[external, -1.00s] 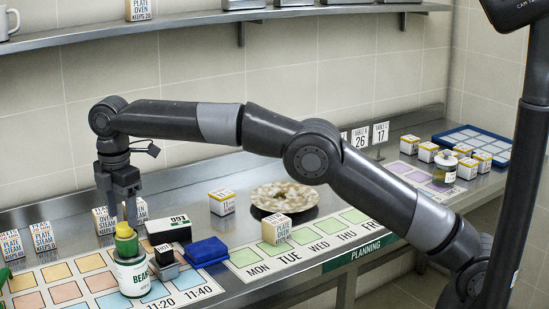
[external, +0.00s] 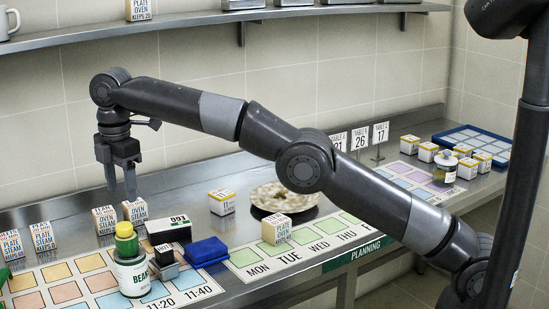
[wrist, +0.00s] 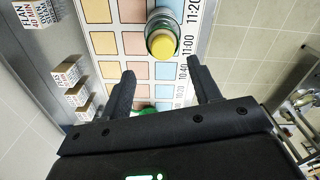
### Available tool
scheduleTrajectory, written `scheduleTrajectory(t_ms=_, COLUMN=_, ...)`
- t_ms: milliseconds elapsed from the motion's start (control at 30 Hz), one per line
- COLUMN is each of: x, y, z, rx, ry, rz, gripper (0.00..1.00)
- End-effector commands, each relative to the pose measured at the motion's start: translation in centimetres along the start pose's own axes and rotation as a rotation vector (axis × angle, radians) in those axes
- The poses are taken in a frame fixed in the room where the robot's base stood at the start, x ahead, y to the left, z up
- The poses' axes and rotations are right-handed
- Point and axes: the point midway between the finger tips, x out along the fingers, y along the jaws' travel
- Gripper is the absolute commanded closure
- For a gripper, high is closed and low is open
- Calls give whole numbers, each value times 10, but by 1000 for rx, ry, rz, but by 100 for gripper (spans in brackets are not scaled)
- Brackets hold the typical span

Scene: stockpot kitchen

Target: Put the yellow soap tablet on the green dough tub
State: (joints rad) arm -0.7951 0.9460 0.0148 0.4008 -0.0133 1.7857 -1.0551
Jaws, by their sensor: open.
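The yellow soap tablet (external: 124,229) lies on top of the green dough tub (external: 126,246). The tub stands on a white can (external: 133,277) with dark lettering, on the marked mat. In the wrist view the yellow tablet (wrist: 163,45) shows as a round disc over the can, hiding most of the tub. My gripper (external: 121,190) is open and empty above the stack, pointing down. Its fingers are apart from the tablet; in the wrist view the gap between them (wrist: 161,68) lies below the tablet in the picture.
Small labelled boxes (external: 104,220) stand behind the stack. A black-and-white timer (external: 168,230), a dark block (external: 163,262) and a blue box (external: 205,251) stand close on its right. A speckled plate (external: 265,195) lies farther right. The air around my gripper is clear.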

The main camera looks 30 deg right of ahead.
Motion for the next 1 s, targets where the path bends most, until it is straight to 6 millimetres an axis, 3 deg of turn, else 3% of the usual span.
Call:
scheduleTrajectory(t_ms=233, x=-57, y=1, z=82, rx=225, ry=28, rz=55, gripper=43)
scheduleTrajectory(t_ms=467, x=-102, y=-25, z=172, rx=481, ry=63, rz=115, gripper=43)
scheduleTrajectory(t_ms=733, x=-130, y=-88, z=268, rx=781, ry=108, rz=184, gripper=43)
scheduleTrajectory(t_ms=1000, x=-129, y=-175, z=346, rx=1077, ry=159, rz=257, gripper=43)
